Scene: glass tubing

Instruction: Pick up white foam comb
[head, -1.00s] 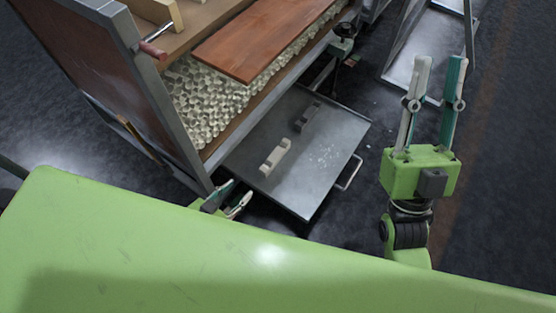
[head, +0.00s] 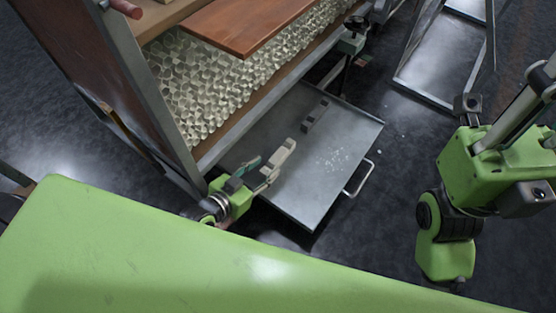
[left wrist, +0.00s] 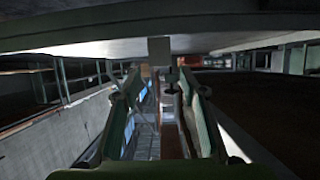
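The white foam comb (head: 281,153) lies on the grey metal tray (head: 340,133), at its left side in the head view. My left gripper (head: 266,168) reaches in from the lower left, low over the tray. Its fingers are apart, with the tips at the comb's near end. I cannot tell whether they touch it. In the left wrist view, the two fingers (left wrist: 161,95) stand apart with a pale block between and beyond their tips; I cannot tell if it is the comb.
A dark comb-like piece (head: 315,115) lies farther back on the tray. The bench with glass tubing (head: 205,85) and a reddish board (head: 248,22) overhangs the tray's left side. A metal frame (head: 440,55) stands at upper right.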

